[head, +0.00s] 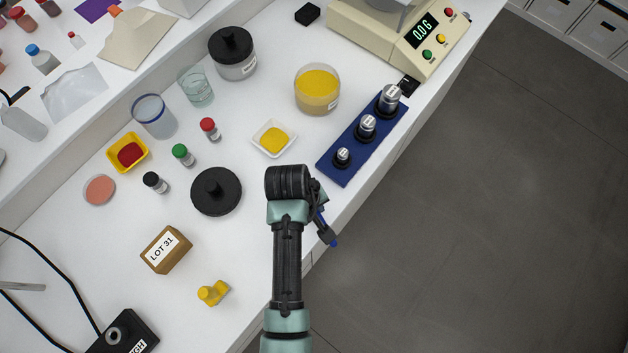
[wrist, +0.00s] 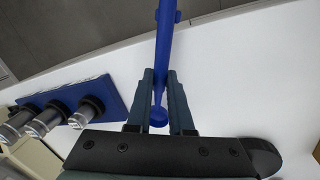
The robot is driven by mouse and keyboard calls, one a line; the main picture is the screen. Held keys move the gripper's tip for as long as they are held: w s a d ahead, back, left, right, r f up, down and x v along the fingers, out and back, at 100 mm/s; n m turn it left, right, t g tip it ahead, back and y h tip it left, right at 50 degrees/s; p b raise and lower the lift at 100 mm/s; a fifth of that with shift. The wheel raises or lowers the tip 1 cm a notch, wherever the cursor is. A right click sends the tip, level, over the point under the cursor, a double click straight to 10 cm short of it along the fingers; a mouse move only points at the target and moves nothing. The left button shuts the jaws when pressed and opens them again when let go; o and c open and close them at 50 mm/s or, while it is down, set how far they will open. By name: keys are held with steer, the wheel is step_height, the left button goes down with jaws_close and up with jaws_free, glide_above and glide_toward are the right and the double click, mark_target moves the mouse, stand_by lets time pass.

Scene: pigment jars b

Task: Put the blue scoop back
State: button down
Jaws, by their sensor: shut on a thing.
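The blue scoop (wrist: 164,42) is held between the two fingers of my gripper (wrist: 160,85) in the wrist view. Its shaft runs up out of the picture, and a rounded blue end shows between the fingers. In the head view my gripper (head: 324,222) is at the table's front edge, mostly hidden by my own arm, with a bit of blue (head: 334,243) showing at its tip. An open jar of yellow powder (head: 317,92) stands farther back. A black lid (head: 216,192) lies on the table, left of my arm.
A blue block with metal weights (head: 345,165) is close to my gripper. A white dish of yellow powder (head: 274,139), small vials (head: 182,155), a LOT 31 box (head: 166,250) and a small yellow object (head: 213,292) stand around.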

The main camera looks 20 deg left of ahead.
steer(key=shift+f+b, duration=0.4)
steer(key=shift+f, duration=0.25)
steer(key=c, duration=0.7)
jaws_free()
steer(key=shift+c, duration=0.2)
